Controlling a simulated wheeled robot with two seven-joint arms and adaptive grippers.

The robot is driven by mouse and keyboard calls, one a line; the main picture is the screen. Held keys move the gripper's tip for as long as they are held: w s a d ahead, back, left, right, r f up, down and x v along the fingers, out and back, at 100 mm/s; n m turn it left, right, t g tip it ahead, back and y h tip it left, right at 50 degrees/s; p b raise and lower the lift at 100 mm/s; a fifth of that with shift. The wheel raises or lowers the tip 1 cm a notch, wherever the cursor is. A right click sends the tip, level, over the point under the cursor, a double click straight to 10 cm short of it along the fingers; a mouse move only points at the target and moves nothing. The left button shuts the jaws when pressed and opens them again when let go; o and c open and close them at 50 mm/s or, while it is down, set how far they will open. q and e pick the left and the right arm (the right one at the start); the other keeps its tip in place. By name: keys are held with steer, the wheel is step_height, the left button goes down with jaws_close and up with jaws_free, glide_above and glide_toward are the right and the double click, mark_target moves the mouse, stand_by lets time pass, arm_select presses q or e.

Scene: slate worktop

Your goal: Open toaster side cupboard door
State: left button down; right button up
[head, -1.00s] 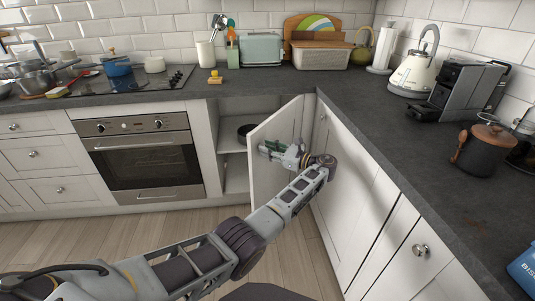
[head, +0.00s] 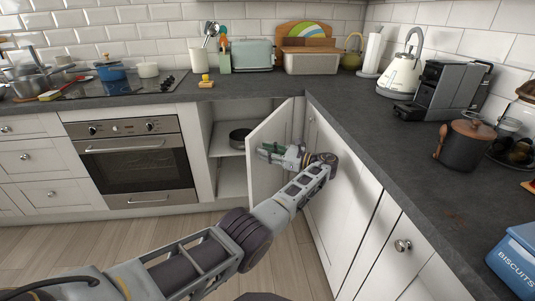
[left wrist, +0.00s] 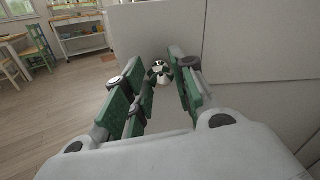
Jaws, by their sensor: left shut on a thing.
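The white cupboard door (head: 264,133) below the toaster (head: 251,55) stands partly open, swung out from the cabinet. The toaster is pale green and sits on the worktop. My left gripper (head: 268,152) is at the door's face, with the arm reaching from the lower left. In the left wrist view, the green-padded fingers (left wrist: 158,88) are around the round metal knob (left wrist: 160,72) on the door, shut on it. The exact finger contact is partly hidden. My right gripper is not in view.
The open cupboard shows shelves (head: 232,160) and a dark pan (head: 240,137). An oven (head: 135,160) is left of it. White cabinet fronts (head: 345,200) run along the right, close to my arm. The wooden floor (head: 150,235) before the oven is clear.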

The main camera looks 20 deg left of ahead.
arm_select(q)
steer(key=shift+f, duration=0.15)
steer(key=c, duration=1.1)
jaws_free()
steer(key=shift+c, duration=0.2)
step_height(320, 180, up, 10)
